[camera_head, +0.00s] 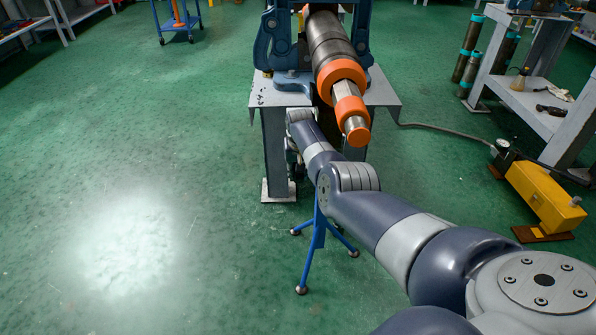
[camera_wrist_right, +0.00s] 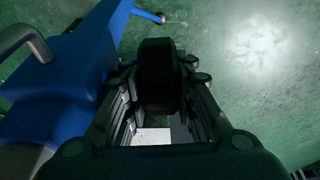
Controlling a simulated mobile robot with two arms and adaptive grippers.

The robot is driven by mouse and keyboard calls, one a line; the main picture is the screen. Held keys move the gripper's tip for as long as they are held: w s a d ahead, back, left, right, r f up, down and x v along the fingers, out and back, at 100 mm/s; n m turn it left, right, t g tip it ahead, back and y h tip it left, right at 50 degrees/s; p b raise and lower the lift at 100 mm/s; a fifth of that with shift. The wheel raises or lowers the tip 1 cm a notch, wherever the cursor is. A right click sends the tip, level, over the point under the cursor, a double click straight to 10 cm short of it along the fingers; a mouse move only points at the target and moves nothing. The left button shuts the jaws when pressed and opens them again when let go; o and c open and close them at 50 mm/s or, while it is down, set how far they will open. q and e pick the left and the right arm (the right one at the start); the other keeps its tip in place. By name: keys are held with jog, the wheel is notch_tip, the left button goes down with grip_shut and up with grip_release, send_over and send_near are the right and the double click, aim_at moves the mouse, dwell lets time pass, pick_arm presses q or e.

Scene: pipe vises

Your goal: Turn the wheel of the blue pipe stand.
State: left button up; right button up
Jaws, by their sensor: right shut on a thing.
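The blue pipe stand (camera_head: 318,236) stands on three legs on the green floor, below the front of the pipe bench. Its upper part is hidden behind my right arm in the head view. In the right wrist view its blue body (camera_wrist_right: 60,85) fills the left side, with a grey bent bar at the upper left. My right gripper (camera_head: 293,160) points down beside the stand, mostly hidden by its own arm. In the wrist view its dark fingers (camera_wrist_right: 160,85) are shut on the wheel, whose shape they hide almost wholly. My left gripper is out of view.
A grey bench (camera_head: 380,90) with a blue vise holds a dark pipe (camera_head: 330,42) with orange collars, jutting forward above my arm. A yellow pump (camera_head: 540,196) and its hose lie at the right, near a grey shelf (camera_head: 560,120). The floor at the left is clear.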

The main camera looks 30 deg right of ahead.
jog(key=shift+s+a+f, duration=0.1)
jog(key=shift+s+f, duration=0.1)
jog(key=shift+f, duration=0.05)
jog(key=o, duration=0.8)
jog(key=shift+w, duration=0.1)
jog(key=shift+r, duration=0.3)
jog(key=shift+r, duration=0.55)
jog(key=shift+v, duration=2.95)
